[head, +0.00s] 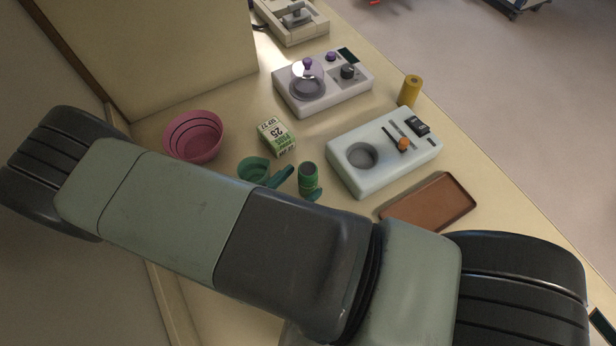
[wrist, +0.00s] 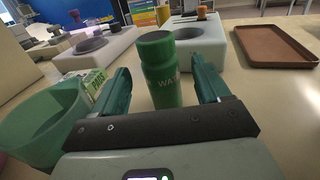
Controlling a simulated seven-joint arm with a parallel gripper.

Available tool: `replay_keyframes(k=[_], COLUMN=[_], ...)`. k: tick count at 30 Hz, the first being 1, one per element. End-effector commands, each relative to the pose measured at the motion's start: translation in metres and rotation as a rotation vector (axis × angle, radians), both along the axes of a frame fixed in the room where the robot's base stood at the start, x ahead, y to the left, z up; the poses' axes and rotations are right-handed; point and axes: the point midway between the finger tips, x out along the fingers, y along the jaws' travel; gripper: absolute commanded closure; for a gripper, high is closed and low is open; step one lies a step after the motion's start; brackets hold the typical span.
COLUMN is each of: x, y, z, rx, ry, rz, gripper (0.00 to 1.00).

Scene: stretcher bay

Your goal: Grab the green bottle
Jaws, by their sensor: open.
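A green bottle (wrist: 159,72) with a dark cap and white lettering stands upright on the counter. In the wrist view it is just ahead of my gripper (wrist: 160,85), between the lines of its two green fingers. The fingers are open with a gap on each side of the bottle, and I see no contact. In the head view the bottle (head: 308,178) is partly hidden low down, with the fingertips of my gripper (head: 298,186) close to it on both sides. My arm covers the rest of the gripper there.
A green bowl (wrist: 42,122) is close at left, with a small green-and-white box (head: 276,137) behind it. A pale device with a round well (head: 361,156) stands behind the bottle. A brown tray (head: 428,203) lies to the right, a pink bowl (head: 194,137) to the left.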

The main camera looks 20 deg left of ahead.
Motion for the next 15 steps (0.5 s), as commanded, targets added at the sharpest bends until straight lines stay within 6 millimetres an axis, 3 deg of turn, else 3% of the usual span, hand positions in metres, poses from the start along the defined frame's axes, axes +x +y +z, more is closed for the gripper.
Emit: replay_keyframes(k=[15], x=[0.043], y=[-0.024], z=[0.0], rx=[0.005], ry=[-0.002], rz=[-0.002], gripper=[0.24])
